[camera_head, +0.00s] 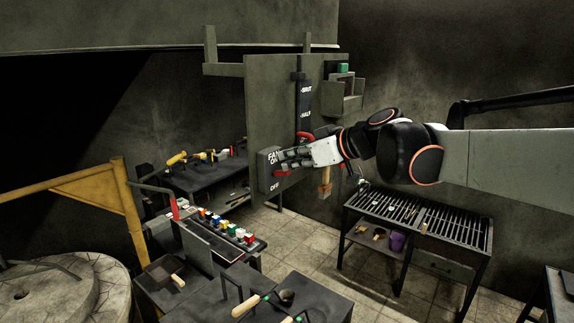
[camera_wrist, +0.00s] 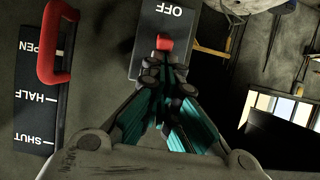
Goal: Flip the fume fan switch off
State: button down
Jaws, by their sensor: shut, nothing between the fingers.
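The fan switch is a grey box (camera_head: 266,183) on the upright panel, marked FAN ON above and OFF below. Its red lever (camera_head: 283,173) sticks out just under my gripper (camera_head: 284,158). In the wrist view, which is upside down, the switch plate (camera_wrist: 150,55) shows OFF, and the red lever tip (camera_wrist: 164,42) lies just beyond my gripper's fingertips (camera_wrist: 164,70). The fingers are shut and empty, close to the lever; I cannot tell whether they touch it. They hide the ON end and part of the lever, so its exact setting is unclear.
A black damper scale (camera_head: 304,100) with a red handle (camera_wrist: 56,50) near OPEN is close beside the switch. A hammer-like tool (camera_head: 325,180) hangs behind my wrist. A grated bench (camera_head: 425,222) stands right, a block rack (camera_head: 215,238) below left. The floor between is clear.

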aim_at(289, 172)
jog(key=f+t+y+b, duration=0.1)
jog(key=b, duration=0.1)
jog(key=d+f+t+y+b, duration=0.1)
jog(key=b, duration=0.2)
jog(key=s+f+t+y+b, duration=0.1)
jog(key=y+b, duration=0.1)
jog(key=b, duration=0.1)
jog(key=shift+d+f, duration=0.25)
jog(key=shift+f, duration=0.15)
notch_tip(289, 172, up, 4)
jog(key=s+d+p, duration=0.2)
jog(key=p, duration=0.1)
jog(key=s+d+f+b, duration=0.2)
jog(key=s+d, duration=0.3)
jog(key=d, duration=0.2)
jog(key=shift+f, duration=0.2)
jog(key=shift+s+d, duration=0.1)
jog(key=shift+s, duration=0.05)
